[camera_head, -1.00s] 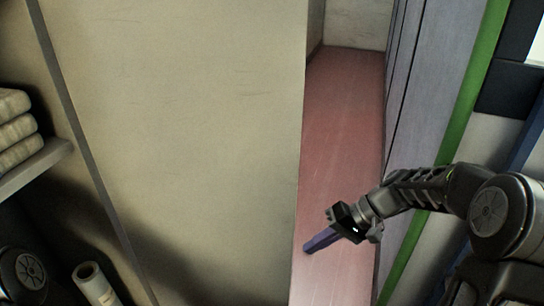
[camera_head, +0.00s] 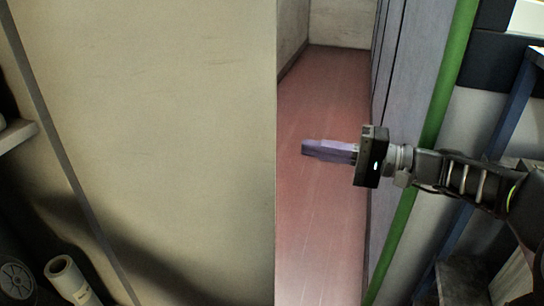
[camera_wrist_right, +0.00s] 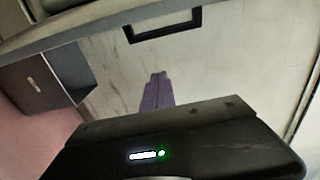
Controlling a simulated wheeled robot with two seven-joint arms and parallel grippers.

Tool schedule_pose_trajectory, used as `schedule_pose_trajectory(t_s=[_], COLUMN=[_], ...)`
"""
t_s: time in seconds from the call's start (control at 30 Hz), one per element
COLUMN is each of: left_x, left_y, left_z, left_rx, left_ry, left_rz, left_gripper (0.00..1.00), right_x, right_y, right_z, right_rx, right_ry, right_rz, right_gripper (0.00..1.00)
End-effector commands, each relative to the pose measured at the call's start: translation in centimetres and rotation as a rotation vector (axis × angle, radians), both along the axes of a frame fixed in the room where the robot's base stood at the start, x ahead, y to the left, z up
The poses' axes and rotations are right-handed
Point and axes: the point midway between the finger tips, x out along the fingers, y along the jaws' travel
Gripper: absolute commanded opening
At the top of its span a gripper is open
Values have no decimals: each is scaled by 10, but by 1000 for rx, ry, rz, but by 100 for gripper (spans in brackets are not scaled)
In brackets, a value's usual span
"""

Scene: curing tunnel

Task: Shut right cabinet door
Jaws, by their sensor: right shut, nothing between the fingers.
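The cabinet door is a large beige, scuffed panel (camera_head: 150,130) filling the left and middle of the head view, its free edge running upright beside a reddish floor strip. It appears to stand open. My right gripper (camera_head: 306,148) has purple fingers, shut and empty, pointing left toward the door's edge with a gap in the picture. In the right wrist view the shut fingers (camera_wrist_right: 157,77) point at a pale scuffed panel (camera_wrist_right: 225,70) with a black handle frame (camera_wrist_right: 165,26); I cannot tell whether they touch it. My left gripper is out of view.
Reddish floor (camera_head: 325,230) lies open between the door edge and the grey panels (camera_head: 400,80) at right. A green upright strip (camera_head: 440,110) stands behind my right arm. A white roll (camera_head: 70,278) is at the lower left, below a shelf edge (camera_head: 15,136).

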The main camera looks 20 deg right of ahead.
Motion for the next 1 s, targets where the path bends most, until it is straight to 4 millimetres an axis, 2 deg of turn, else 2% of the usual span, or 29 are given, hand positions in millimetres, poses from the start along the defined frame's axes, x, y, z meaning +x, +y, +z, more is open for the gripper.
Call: schedule_pose_trajectory(t_s=[0.27, 0.43, 0.53, 0.6, 0.9, 0.93, 1.0], left_x=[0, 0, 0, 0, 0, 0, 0], left_y=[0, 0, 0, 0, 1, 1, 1], left_z=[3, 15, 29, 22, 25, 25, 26], left_rx=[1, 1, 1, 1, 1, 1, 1], left_ry=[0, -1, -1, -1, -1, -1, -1], left_rz=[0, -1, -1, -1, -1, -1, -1], left_gripper=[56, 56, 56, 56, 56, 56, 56], right_x=[1, 7, 14, 20, 53, 55, 39], right_y=[2, 12, 22, 33, 85, 89, 88], right_z=[0, 3, 5, -1, -1, -1, 0], right_rx=[-3, -2, -1, -3, -3, -3, -4], right_ry=[2, 4, 6, 3, 3, 3, 0], right_rz=[2, 4, 3, 6, 5, 5, 1], right_gripper=[0, 0, 0, 0, 0, 0, 0])
